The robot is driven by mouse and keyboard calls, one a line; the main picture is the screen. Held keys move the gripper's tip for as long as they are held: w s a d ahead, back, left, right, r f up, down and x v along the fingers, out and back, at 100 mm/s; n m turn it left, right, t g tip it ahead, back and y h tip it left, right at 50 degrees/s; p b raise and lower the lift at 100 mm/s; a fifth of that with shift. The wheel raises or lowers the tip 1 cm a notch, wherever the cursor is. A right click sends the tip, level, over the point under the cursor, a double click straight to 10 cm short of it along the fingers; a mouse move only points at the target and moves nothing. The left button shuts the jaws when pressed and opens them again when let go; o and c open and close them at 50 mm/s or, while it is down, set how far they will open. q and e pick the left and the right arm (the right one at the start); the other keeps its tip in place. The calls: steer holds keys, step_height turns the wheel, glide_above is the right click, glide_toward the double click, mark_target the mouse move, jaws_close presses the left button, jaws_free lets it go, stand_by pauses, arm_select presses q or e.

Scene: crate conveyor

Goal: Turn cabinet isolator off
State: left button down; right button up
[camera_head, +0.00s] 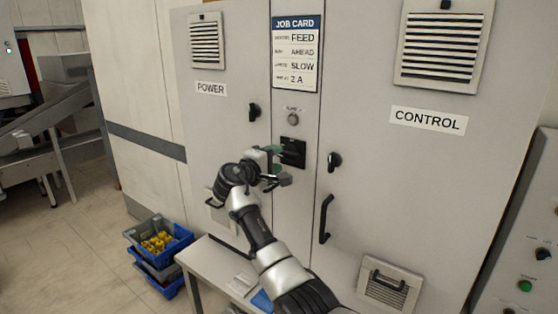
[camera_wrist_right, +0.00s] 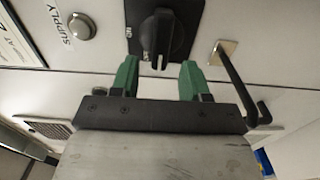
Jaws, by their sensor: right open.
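The cabinet isolator (camera_head: 293,152) is a black rotary switch on a dark square plate, on the narrow middle panel between the POWER and CONTROL doors. In the right wrist view the isolator knob (camera_wrist_right: 162,35) is at the top centre, with its raised grip pointing down the picture between my fingers. My right gripper (camera_head: 277,162) is open, with green-tipped fingers, just in front of the isolator and to its left in the head view. In the right wrist view the fingers (camera_wrist_right: 158,78) are spread to either side of the knob's lower end, seemingly not touching it. My left gripper is out of view.
A supply lamp (camera_head: 293,119) sits above the isolator, below the job card (camera_head: 296,55). Door latches (camera_head: 254,112) (camera_head: 334,161) flank it; a black door handle (camera_head: 326,219) is lower right.

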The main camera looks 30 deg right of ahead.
steer(key=b+v, duration=0.2)
steer(key=v, duration=0.6)
steer(key=shift+b, duration=0.3)
steer(key=shift+a, duration=0.15)
